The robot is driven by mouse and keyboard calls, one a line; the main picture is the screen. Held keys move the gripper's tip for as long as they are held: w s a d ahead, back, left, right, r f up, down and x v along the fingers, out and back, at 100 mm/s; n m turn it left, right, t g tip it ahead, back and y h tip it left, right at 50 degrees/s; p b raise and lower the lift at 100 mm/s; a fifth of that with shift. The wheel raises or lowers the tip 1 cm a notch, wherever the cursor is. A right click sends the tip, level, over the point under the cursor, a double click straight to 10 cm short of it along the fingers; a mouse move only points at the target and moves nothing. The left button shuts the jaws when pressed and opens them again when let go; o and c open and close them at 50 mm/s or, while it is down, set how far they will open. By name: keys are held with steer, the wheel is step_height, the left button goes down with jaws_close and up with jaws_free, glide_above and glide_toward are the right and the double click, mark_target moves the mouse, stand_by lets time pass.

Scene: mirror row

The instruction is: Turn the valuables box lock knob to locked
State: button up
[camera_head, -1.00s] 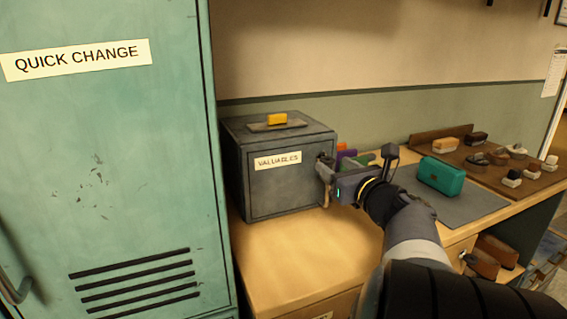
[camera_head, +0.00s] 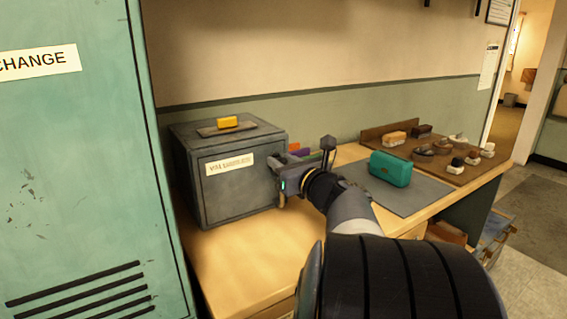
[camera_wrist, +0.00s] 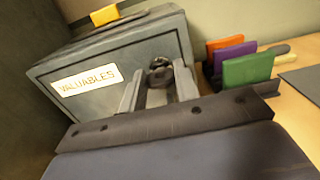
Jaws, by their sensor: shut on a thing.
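The valuables box (camera_head: 235,187) is a grey metal box with a "VALUABLES" label on its front, standing on the wooden counter. It also shows in the wrist view (camera_wrist: 105,103). Its dark round lock knob (camera_wrist: 161,74) is at the right side of the front face. My gripper (camera_wrist: 160,88) is at the knob with one finger on each side, shut on it. In the head view my gripper (camera_head: 281,183) hides the knob. The knob's turn position cannot be told.
A yellow block (camera_head: 228,122) lies on the box top. Orange, purple and green upright pieces (camera_wrist: 247,68) stand right of the box. A teal case (camera_head: 390,168) sits on a grey mat, with a brown tray (camera_head: 428,163) of brushes beyond. A teal locker (camera_head: 75,180) stands left.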

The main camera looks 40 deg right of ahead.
steer(key=shift+c, duration=1.1)
steer(key=shift+f+b, duration=0.1)
steer(key=shift+b, duration=0.2)
steer(key=shift+a+f+n+b, duration=0.1)
steer(key=shift+n+b, duration=4.15)
steer(key=shift+n, duration=0.25)
steer(key=shift+a+f+n+b, duration=0.1)
steer(key=shift+n+b, duration=4.1)
steer(key=shift+n, duration=0.3)
